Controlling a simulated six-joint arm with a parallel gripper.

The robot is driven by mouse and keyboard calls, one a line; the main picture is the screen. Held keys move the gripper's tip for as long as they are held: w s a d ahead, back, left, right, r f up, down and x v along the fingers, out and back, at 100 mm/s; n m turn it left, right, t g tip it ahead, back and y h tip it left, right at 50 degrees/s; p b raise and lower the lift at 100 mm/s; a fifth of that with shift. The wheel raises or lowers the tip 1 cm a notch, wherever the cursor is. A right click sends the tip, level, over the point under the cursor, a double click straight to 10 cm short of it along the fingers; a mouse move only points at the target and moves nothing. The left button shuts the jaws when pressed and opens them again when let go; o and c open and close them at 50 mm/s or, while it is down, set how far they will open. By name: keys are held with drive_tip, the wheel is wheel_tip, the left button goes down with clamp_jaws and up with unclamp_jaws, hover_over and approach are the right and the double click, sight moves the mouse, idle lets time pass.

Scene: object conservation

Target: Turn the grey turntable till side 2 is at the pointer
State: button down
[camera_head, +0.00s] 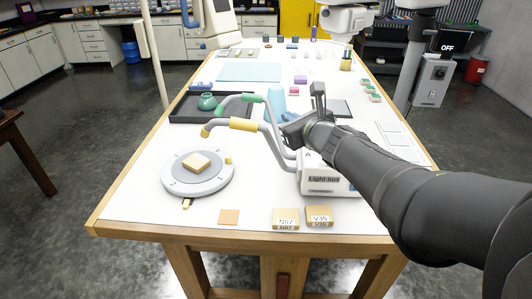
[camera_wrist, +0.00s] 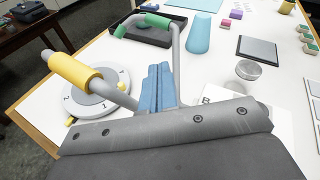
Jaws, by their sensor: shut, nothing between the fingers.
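The grey turntable (camera_head: 175,182) lies on the near left of the white table with a tan square block (camera_head: 197,161) on top. A small yellow knob (camera_head: 228,160) stands at its right rim. The tan pointer (camera_head: 186,204) is at its near edge. In the wrist view the turntable (camera_wrist: 92,106) is partly hidden by a yellow-sleeved arm; a "2" mark shows on its left, and what looks like a "1" on its far right. I cannot tell which side faces the pointer. My gripper (camera_head: 306,110) is shut and empty, above the table and right of the turntable; its blue fingers (camera_wrist: 158,88) touch nothing visible.
A light box (camera_head: 328,181) stands beneath my arm; bent arms with yellow (camera_head: 230,124) and green sleeves reach left between gripper and turntable. A black tray (camera_head: 185,118) holds a green pot. Blocks N07 (camera_head: 286,219) and V35 (camera_head: 319,215) and an orange square (camera_head: 229,217) lie near the front edge.

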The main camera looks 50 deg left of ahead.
sight(229, 162)
drive_tip(key=s+d+f+m+t+h, duration=0.1)
drive_tip(key=s+d+f+m+h, duration=0.1)
drive_tip(key=d+f, duration=0.25)
drive_tip(key=s+a+f+g, duration=0.1)
drive_tip(key=s+f, duration=0.2)
drive_tip(key=f, duration=0.1)
drive_tip(key=s+a+f+y, duration=0.1)
drive_tip(key=s+a+f, duration=0.1)
drive_tip(key=s+f, duration=0.1)
drive_tip(key=s+a+f+g, duration=0.1)
drive_tip(key=s+a+f, duration=0.1)
drive_tip(key=f, duration=0.2)
drive_tip(key=shift+s+a+f+g, duration=0.2)
drive_tip(key=shift+s+f+g, duration=0.1)
drive_tip(key=shift+s+f, duration=0.1)
drive_tip(key=shift+a+f, duration=0.25)
drive_tip(key=shift+a, duration=0.15)
drive_tip(key=x, duration=0.4)
drive_tip(key=r+x, duration=0.1)
drive_tip(key=x, duration=0.8)
drive_tip(key=shift+a+r, duration=0.25)
drive_tip(key=shift+a, duration=0.2)
drive_tip(key=shift+w+a, duration=0.1)
drive_tip(key=shift+n, duration=0.3)
